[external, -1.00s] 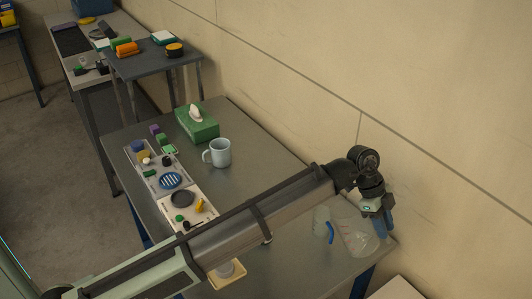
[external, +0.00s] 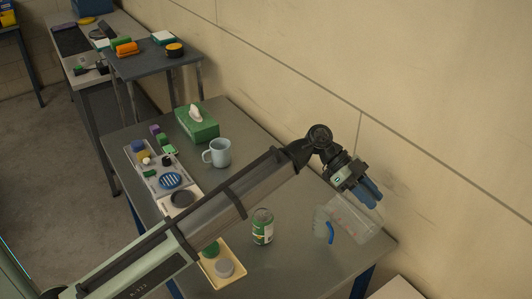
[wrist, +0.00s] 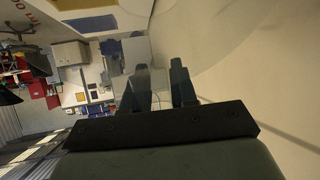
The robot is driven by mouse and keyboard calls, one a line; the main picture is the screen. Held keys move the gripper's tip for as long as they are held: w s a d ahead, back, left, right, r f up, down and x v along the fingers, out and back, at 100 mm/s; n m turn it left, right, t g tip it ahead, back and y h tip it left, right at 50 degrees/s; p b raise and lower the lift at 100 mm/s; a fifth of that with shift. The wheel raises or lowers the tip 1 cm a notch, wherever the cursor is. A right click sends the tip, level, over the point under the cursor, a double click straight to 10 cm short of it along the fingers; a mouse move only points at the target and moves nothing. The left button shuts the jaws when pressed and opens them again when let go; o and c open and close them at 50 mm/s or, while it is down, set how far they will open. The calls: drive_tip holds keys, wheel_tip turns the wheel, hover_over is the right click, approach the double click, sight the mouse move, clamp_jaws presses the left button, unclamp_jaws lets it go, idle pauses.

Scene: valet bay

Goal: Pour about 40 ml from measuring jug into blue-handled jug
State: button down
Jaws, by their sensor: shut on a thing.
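The clear measuring jug (external: 350,218) is tipped well over to the left, with faint markings on its wall. My gripper (external: 371,193) is shut on it at its upper right side. The blue-handled jug (external: 320,224) is clear, stands upright on the table, and its blue handle faces right. The tilted jug's lower left end is beside or over this jug's top; the overlap hides which. I cannot make out any stream or liquid level. In the wrist view my two dark fingers (wrist: 162,85) show, with a large pale curved surface beyond them.
A yellow tray (external: 237,258) with round items is nearer the front. A light blue mug (external: 220,153) and a green tissue box (external: 198,124) stand farther back. The wall is close on the right.

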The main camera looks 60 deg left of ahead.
sight(363, 185)
drive_tip(key=shift+a+r, duration=0.15)
drive_tip(key=shift+r, duration=0.05)
drive_tip(key=shift+s+a+h, duration=0.15)
drive_tip(key=shift+a+h, duration=0.25)
drive_tip(key=shift+h, duration=0.1)
drive_tip(key=shift+s+a+h, duration=0.15)
drive_tip(key=shift+a+h, duration=0.35)
drive_tip(key=shift+a, duration=0.05)
drive_tip(key=shift+s+a+r+t+h+p, duration=0.25)
drive_tip(key=shift+a+r+t+h+p, duration=0.15)
drive_tip(key=shift+a+r+h, duration=0.3)
idle(0.5)
drive_tip(key=shift+w+d+p, duration=0.3)
drive_tip(key=shift+d+p, duration=0.15)
drive_tip(key=shift+p, duration=0.05)
idle(0.6)
drive_tip(key=shift+s+a+r+h+p, duration=0.1)
drive_tip(key=shift+a+r+h+p, duration=0.1)
drive_tip(key=shift+a+h+p, duration=0.15)
idle(1.4)
